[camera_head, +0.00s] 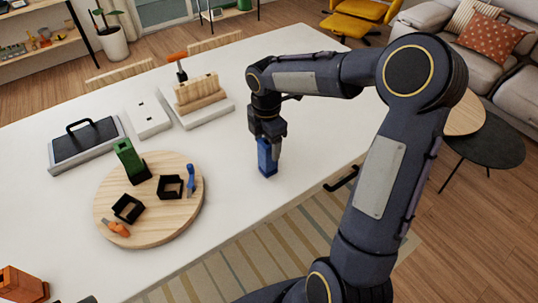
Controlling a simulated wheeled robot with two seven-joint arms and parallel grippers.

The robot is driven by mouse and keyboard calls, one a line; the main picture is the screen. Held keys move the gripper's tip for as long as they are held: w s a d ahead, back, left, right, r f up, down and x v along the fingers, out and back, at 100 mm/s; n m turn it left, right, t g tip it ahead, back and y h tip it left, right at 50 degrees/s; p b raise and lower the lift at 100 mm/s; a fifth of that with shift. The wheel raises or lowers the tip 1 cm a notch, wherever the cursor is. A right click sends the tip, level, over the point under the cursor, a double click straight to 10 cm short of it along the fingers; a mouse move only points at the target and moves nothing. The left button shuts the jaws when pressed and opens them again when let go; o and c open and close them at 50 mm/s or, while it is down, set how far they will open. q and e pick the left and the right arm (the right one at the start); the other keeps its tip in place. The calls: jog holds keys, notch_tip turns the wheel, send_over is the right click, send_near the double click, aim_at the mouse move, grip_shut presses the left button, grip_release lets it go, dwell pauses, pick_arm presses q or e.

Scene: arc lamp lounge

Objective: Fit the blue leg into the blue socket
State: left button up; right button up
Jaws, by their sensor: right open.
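The blue leg (267,163) stands upright on the white table, right of the round wooden board (150,226). My right gripper (268,141) points down at its top with open jaws; its fingers partly hide the leg, and I cannot tell whether they touch it. The board bears black square sockets. The blue socket (162,190) appears to be the empty one beside a small blue piece (191,178). My left gripper is not in view.
A green leg (129,160) stands in another socket; an empty socket (119,213) sits near an orange piece (115,228). An orange block (22,284) is at lower left. A black-handled tray (60,163), white plate (148,119) and wooden rack (200,97) stand behind. Table between leg and board is clear.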

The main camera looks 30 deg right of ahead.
jog(key=f, duration=0.2)
jog(key=f+p, duration=0.1)
jog(key=f, duration=0.1)
jog(key=shift+d, duration=0.25)
jog(key=shift+f, duration=0.5)
jog(key=c, duration=1.2)
jog(key=shift+r, duration=0.15)
jog(key=shift+r, duration=0.25)
notch_tip(320, 180, up, 2)
jog(key=shift+w+r, duration=0.1)
jog(key=s+r+b, duration=0.1)
jog(key=s+r, duration=0.2)
jog(key=s, duration=0.1)
jog(key=s+a+r+b, duration=0.1)
jog(key=s+r, duration=0.2)
jog(key=s, duration=0.2)
jog(key=s+r+b, duration=0.1)
jog(key=s+r, duration=0.3)
jog(key=s, duration=0.1)
jog(key=shift+s+a, duration=0.1)
jog(key=shift+a, duration=0.1)
